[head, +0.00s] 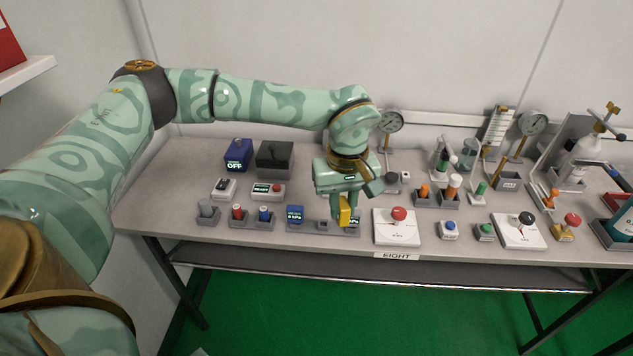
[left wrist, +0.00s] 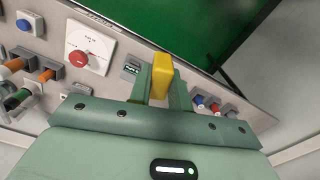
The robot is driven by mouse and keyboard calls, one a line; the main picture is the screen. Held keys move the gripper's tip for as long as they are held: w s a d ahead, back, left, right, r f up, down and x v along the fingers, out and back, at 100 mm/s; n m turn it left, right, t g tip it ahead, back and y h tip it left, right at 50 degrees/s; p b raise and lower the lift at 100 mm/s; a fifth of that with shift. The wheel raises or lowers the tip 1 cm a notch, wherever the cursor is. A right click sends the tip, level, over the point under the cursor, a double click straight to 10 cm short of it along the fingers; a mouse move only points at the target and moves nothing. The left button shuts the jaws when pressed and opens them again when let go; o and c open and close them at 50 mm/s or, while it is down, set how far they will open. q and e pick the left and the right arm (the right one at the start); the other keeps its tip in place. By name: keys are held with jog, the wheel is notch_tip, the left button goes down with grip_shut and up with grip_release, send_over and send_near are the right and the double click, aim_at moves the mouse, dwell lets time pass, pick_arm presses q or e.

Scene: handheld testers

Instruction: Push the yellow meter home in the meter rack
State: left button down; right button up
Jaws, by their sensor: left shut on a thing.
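The yellow meter (head: 344,210) is held in my left gripper (head: 342,200), above the front edge of the bench. In the left wrist view the meter (left wrist: 162,68) stands between the two fingers of the gripper (left wrist: 162,90), which are shut on it. The grey meter rack (head: 322,226) is at the bench front, just below and beside the meter. The meter's lower end overlaps the rack in the head view; I cannot tell whether it is in a slot. A blue meter (head: 296,214) stands upright left of it. My right gripper is not in view.
Red and blue handled testers (head: 238,212) stand in holders to the left. A black box (head: 274,158) and pressure gauge (head: 391,122) are behind. The green floor lies beyond the front edge.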

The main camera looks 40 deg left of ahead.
pick_arm(q)
jog(key=w+a+f+n, duration=0.5)
jog(key=w+a+n, duration=0.1)
jog(key=a+n, duration=0.2)
jog(key=shift+a+n+b, duration=0.4)
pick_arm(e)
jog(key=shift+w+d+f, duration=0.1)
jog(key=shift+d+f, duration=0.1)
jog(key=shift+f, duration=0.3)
pick_arm(q)
jog(key=shift+w, duration=0.1)
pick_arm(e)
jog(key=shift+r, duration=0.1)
pick_arm(q)
jog(key=shift+d+f, duration=0.1)
jog(key=shift+f, duration=2.25)
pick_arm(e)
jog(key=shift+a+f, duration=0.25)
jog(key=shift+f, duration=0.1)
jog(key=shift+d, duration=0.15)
pick_arm(q)
jog(key=shift+p, duration=0.35)
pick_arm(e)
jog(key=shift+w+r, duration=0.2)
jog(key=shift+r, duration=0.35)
